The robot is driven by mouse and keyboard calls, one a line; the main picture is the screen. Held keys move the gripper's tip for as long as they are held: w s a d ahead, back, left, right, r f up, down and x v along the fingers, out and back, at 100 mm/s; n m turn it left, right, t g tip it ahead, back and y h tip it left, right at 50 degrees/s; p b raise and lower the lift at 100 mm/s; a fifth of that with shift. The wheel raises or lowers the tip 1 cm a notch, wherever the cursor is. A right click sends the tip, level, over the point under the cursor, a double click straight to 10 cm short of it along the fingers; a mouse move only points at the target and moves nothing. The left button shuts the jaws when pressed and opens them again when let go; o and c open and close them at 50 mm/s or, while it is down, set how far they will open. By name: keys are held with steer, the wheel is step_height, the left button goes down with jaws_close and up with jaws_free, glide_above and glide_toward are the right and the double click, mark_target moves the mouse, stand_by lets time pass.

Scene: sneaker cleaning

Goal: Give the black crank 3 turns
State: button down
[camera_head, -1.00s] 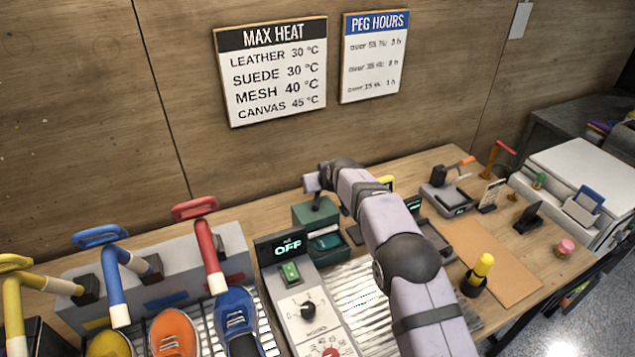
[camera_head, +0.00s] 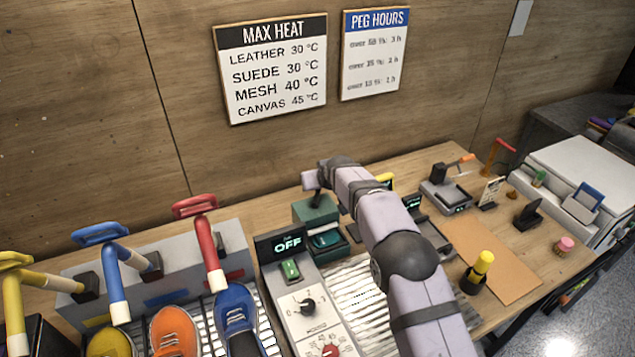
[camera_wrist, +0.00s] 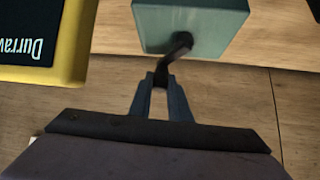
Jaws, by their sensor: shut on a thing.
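The black crank (camera_wrist: 177,46) comes out of the green box (camera_wrist: 205,14) in the wrist view, bent toward my gripper. My gripper (camera_wrist: 160,82) is shut on the crank's end, with its two grey fingers on either side of it. In the head view the green box (camera_head: 305,210) stands at the back of the bench. My gripper (camera_head: 313,184) is above that box there, and the crank itself is too small to tell from it.
A yellow-framed device (camera_wrist: 75,70) is close to the left in the wrist view. A control panel reading OFF (camera_head: 272,244) stands in front of the green box, with sneakers (camera_head: 238,308) to its left. A yellow-topped bottle (camera_head: 480,268) stands right of my arm.

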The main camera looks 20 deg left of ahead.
steer(key=m+b, duration=0.1)
steer(key=m+h+b, duration=0.1)
steer(key=d+m+t+h+b, duration=0.1)
steer(key=shift+f+b, duration=0.25)
steer(key=shift+b, duration=0.05)
steer(key=shift+d+m+h+b, duration=0.25)
steer(key=shift+m+h+b, duration=0.15)
steer(key=shift+m+b, duration=0.3)
steer(key=shift+s+d+r+m+t+h, duration=0.15)
steer(key=shift+d+r+m+t+h, duration=0.2)
steer(key=shift+m+h, duration=0.4)
steer(key=shift+d+m+h+p, duration=0.2)
steer(key=shift+m+h+p, duration=0.2)
steer(key=shift+m, duration=0.15)
steer(key=shift+s+d+f, duration=0.1)
steer(key=c, duration=1.7)
jaws_free()
steer(key=shift+o, duration=0.2)
